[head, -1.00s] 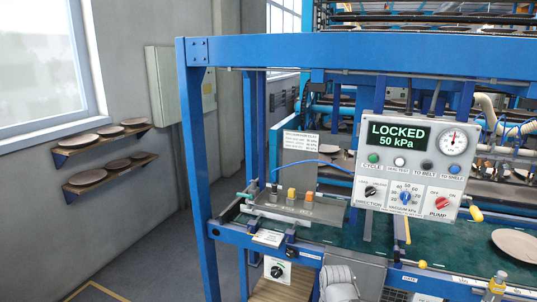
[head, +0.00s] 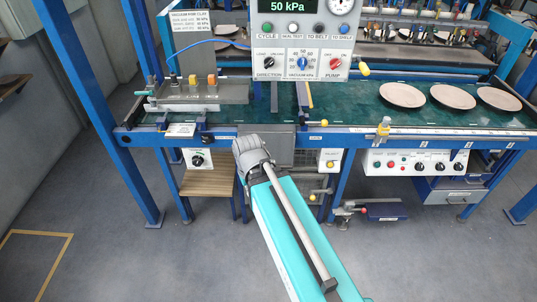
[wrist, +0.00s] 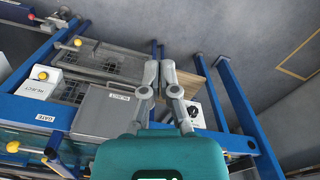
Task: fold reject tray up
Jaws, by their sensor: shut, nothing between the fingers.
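A flat grey panel (head: 280,147) hangs at the front rail of the blue frame in the head view. It also shows in the wrist view (wrist: 97,110) with a small label too small to read surely; it may be the reject tray. A small box marked REJECT (wrist: 38,88) with a yellow knob sits beside it on the rail. My gripper (wrist: 159,66) is shut and empty in the wrist view. Its fingers appear just right of the panel's edge in that picture; touching or apart, I cannot tell. In the head view my arm hides the fingers.
A wooden shelf (head: 207,184) and a dial box (head: 198,158) are left of the panel. Wire mesh (wrist: 104,60) lies beyond it. The green belt (head: 350,110) carries plates (head: 403,95). A blue post (head: 85,100) stands left. The floor in front is open.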

